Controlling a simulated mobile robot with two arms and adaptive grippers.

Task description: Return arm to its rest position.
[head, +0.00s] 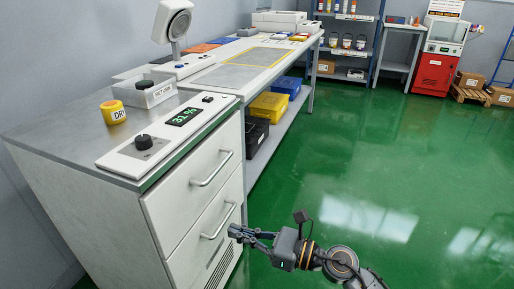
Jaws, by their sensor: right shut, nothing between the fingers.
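My right gripper (240,233) is in the lower middle of the head view, reaching in from the bottom right. It is shut and holds nothing. Its fingers point left, in front of the lower drawer of the white cabinet (165,222). I cannot tell whether they touch the drawer front or its handle. My left gripper is not in view.
On the cabinet top stand a yellow DRY pot (113,112), a RETURN tray (160,92) and a panel with a knob and a green display (185,117). Bins (268,106) sit on a low shelf. Green floor (400,150) on the right is clear.

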